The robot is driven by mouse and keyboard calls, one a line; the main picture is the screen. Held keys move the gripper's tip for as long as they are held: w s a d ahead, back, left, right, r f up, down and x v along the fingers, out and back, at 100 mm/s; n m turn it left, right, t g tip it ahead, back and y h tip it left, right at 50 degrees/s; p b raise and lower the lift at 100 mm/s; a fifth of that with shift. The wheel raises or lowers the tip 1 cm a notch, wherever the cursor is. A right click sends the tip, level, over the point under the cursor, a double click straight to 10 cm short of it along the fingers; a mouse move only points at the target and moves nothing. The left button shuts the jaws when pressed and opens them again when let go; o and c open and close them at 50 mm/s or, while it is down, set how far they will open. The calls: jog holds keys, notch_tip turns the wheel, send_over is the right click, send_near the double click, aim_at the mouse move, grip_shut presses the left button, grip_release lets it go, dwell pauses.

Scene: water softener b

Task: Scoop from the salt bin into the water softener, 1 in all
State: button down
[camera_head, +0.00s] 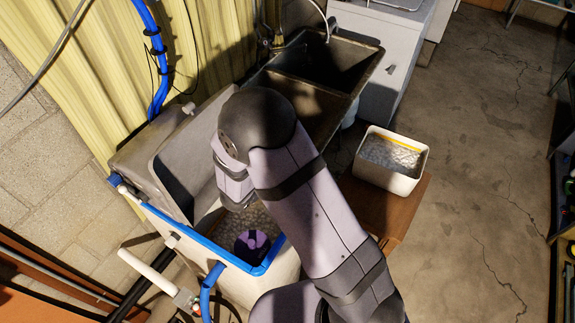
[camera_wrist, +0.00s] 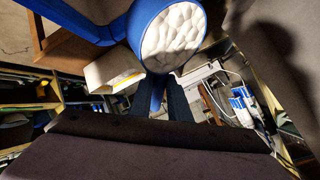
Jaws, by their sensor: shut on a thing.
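In the wrist view my gripper (camera_wrist: 165,100) is shut on the handle of a blue scoop (camera_wrist: 138,28). The scoop's round bowl is full of white salt lumps (camera_wrist: 172,38). The white salt bin (camera_head: 392,183), with salt and a yellow line inside, stands right of my arm in the head view. It also shows behind the scoop in the wrist view (camera_wrist: 100,72). The water softener (camera_head: 278,268) is open at left, with a blue rim and pale salt inside. My wrist is over its opening. My arm hides the gripper and scoop in the head view.
A purple round part (camera_head: 252,243) sits inside the softener. The raised grey lid (camera_head: 185,165) stands at its back left. A dark sink (camera_head: 325,75) is behind, and a brown box or stand (camera_head: 385,210) is under the bin. Blue hoses (camera_head: 158,60) run nearby. The floor at right is clear.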

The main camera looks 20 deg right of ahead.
jog(key=a+r+n+t+h+b, duration=0.3)
jog(key=a+h+b, duration=0.3)
jog(key=shift+s+r+n+t+h, duration=0.15)
jog(key=shift+s+n+t+h, duration=0.25)
jog(key=shift+d, duration=0.15)
jog(key=d+m+g+y+p, duration=0.2)
jog(key=p, duration=0.1)
jog(key=shift+w+d+f+y+p, duration=0.15)
jog(key=shift+d+f+y+p, duration=0.15)
jog(key=shift+d+y, duration=0.1)
jog(key=d+f+m+g+y, duration=0.3)
jog(key=d+f+y, duration=0.1)
jog(key=y, duration=0.4)
jog(key=shift+w+f, duration=0.3)
jog(key=shift+f, duration=0.25)
